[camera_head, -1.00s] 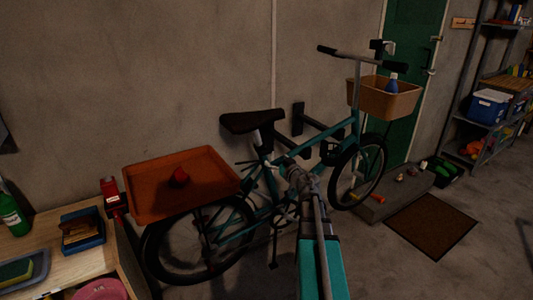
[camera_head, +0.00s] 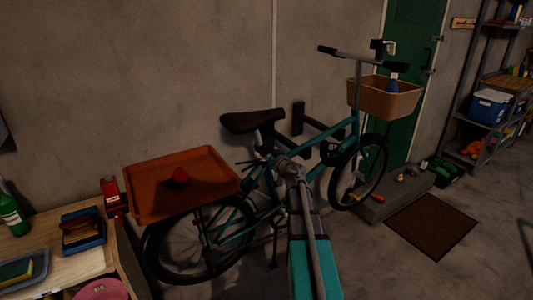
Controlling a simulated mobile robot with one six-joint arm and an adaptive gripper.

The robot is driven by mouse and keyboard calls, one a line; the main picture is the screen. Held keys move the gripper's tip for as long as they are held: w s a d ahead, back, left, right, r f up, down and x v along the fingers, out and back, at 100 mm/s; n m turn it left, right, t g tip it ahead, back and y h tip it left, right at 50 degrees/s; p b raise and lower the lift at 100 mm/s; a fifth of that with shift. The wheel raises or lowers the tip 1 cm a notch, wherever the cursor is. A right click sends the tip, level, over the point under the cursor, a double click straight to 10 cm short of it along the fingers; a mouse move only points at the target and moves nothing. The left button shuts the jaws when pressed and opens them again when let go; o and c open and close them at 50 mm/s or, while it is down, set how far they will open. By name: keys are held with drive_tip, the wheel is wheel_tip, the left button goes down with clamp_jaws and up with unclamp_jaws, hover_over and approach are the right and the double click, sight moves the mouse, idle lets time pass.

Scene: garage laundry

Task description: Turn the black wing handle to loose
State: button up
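A teal bicycle (camera_head: 315,172) with a dark saddle (camera_head: 252,121) stands along the wall. I cannot clearly make out the black wing handle; small dark parts sit on the bike around the frame, too small and dim to name. My arm rises from the bottom centre, and its far end reaches the bike frame just below and right of the saddle. My gripper is there against the bike, but its fingers are hidden or too dark to tell apart. I cannot tell whether it touches anything.
A wooden bench (camera_head: 75,267) is at the left. A tan basket (camera_head: 385,101) hangs at the handlebar. A brown mat (camera_head: 432,226) lies on open floor at the right.

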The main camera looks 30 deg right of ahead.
drive_tip(key=c, duration=0.6)
drive_tip(key=shift+n, duration=0.3)
drive_tip(key=n, duration=0.8)
drive_tip(key=shift+n, duration=0.4)
drive_tip(key=n, duration=0.5)
drive_tip(key=shift+a, duration=0.1)
drive_tip(key=n, duration=0.4)
drive_tip(key=shift+n, duration=0.3)
drive_tip(key=shift+f, duration=0.1)
